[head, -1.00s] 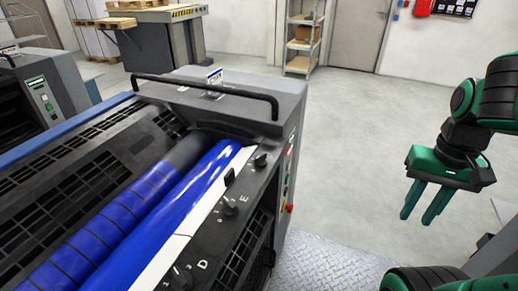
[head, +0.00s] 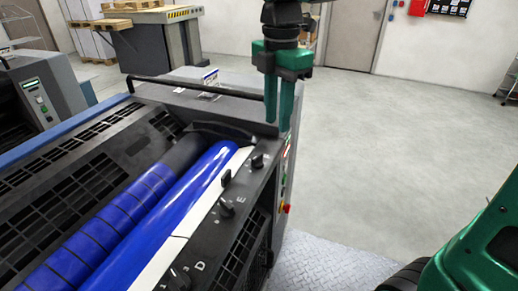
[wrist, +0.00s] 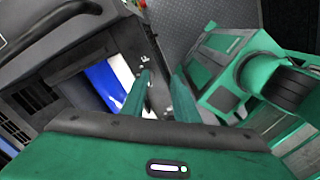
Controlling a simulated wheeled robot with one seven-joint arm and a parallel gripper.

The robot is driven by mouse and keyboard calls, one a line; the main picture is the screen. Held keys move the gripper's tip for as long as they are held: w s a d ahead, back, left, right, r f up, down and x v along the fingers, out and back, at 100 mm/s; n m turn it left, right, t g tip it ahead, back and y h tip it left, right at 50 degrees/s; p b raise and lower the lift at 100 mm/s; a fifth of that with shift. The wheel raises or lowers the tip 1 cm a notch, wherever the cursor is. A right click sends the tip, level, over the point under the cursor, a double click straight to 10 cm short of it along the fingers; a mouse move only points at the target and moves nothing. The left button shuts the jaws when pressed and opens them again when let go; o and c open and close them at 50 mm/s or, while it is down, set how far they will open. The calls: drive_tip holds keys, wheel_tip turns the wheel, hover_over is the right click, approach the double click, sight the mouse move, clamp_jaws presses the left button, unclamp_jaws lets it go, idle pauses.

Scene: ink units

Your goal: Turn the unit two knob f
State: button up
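The printing unit's dark side panel carries a row of black knobs in the head view. The far knob (head: 257,161) has no readable letter beside it; I cannot confirm it is knob f. Nearer are an upright black knob (head: 225,178), the knob by letter E (head: 227,207) and one by letter D (head: 180,279). My green gripper (head: 278,124) points down near the panel's far end, its tips appearing just above and right of the far knob. Its fingers are apart with nothing held. In the wrist view the gripper (wrist: 160,90) points toward the panel; small knob details there are unclear.
Blue rollers (head: 130,222) lie left of the panel. A black handrail (head: 205,88) crosses the unit's far end close to my gripper. A red button (head: 287,209) sits on the unit's right side. The floor (head: 400,130) to the right is clear.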

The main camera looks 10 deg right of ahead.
sight(258, 156)
drive_tip(key=a+n, duration=0.3)
drive_tip(key=a, duration=0.1)
drive_tip(key=f, duration=0.9)
drive_tip(key=shift+w+a+f, duration=0.2)
drive_tip(key=shift+w+f, duration=0.05)
drive_tip(key=shift+f, duration=0.1)
clamp_jaws()
drive_tip(key=shift+d, duration=0.3)
drive_tip(key=shift+a, duration=0.2)
